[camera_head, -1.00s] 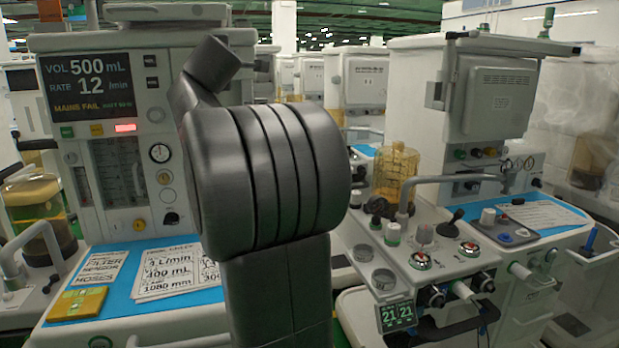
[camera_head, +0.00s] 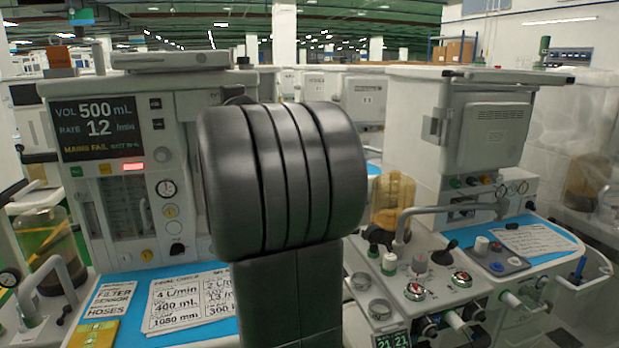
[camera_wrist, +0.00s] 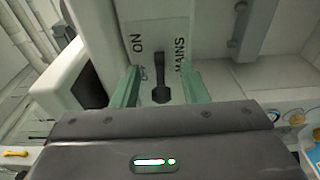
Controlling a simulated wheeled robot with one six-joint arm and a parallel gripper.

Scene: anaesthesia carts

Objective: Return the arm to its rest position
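My gripper (camera_wrist: 160,68) shows in the wrist view with its two green fingers apart. A black toggle lever (camera_wrist: 161,92) on a pale panel marked ON and MAINS (camera_wrist: 174,38) appears between the fingers, with gaps on both sides. I cannot tell how far the lever is from the fingertips. In the head view my dark arm fills the middle and my gripper is out of sight. The left cart's display (camera_head: 97,128) reads VOL 500 mL, RATE 12 and MAINS FAIL, with a red light (camera_head: 133,166) below it.
The right cart (camera_head: 487,135) carries knobs, a bent metal tube (camera_head: 450,210) and an amber canister (camera_head: 393,205). A narrow gap between the carts lies behind my arm.

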